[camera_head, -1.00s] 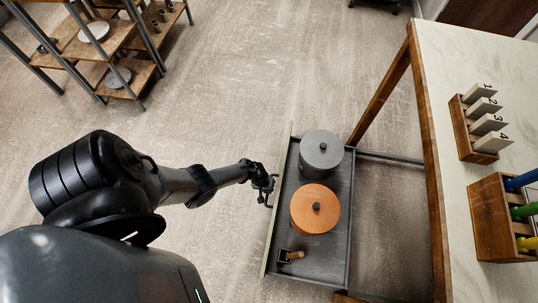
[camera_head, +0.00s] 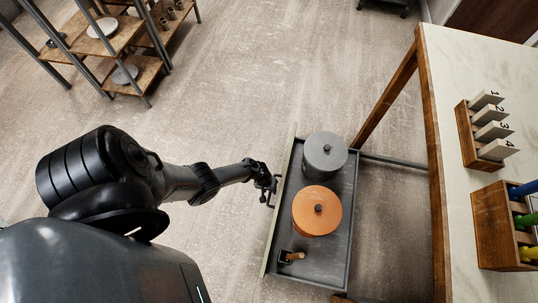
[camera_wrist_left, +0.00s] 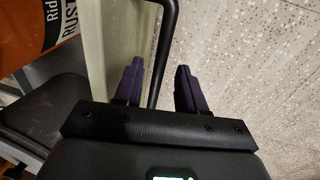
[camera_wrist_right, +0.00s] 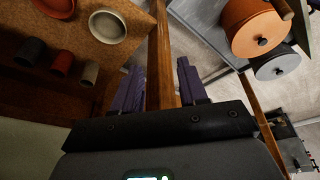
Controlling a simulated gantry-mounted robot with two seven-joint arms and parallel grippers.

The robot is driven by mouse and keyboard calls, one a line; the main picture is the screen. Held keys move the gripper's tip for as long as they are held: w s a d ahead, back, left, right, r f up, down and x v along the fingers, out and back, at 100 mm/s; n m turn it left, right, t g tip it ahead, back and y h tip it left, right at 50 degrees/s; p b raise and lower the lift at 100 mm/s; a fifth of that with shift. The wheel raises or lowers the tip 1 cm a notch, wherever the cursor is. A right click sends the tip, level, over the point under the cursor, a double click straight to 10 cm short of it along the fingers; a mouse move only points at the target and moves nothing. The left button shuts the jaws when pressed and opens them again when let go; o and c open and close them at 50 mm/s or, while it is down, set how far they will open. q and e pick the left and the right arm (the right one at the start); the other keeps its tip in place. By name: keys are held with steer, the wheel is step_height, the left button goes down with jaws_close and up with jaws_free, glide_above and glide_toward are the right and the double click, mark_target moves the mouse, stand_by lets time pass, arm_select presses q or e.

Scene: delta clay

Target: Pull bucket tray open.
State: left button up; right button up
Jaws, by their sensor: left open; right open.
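The bucket tray (camera_head: 335,255) is a dark grey drawer standing out to the left of the table, with a pale front panel (camera_head: 280,200). It carries a grey lidded bucket (camera_head: 325,155) and an orange lidded bucket (camera_head: 317,210). My left gripper (camera_head: 268,188) is at the outer side of the front panel. In the left wrist view, the black handle bar (camera_wrist_left: 165,45) runs down between the open fingers of my left gripper (camera_wrist_left: 158,88); contact is unclear. My right gripper (camera_wrist_right: 160,88) is open, visible only in its wrist view, with a wooden beam (camera_wrist_right: 160,50) beyond its fingers.
The table (camera_head: 475,60) on the right holds a numbered block rack (camera_head: 467,135) and a wooden box with coloured handles (camera_head: 495,225). A small wooden-handled tool (camera_head: 293,257) lies in the tray. Shelves (camera_head: 120,45) stand at upper left. The floor left of the tray is clear.

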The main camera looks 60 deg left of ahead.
step_height(320, 180, up, 9)
steer(key=p, duration=0.8)
steer(key=shift+d+p, duration=0.15)
steer(key=shift+p, duration=0.2)
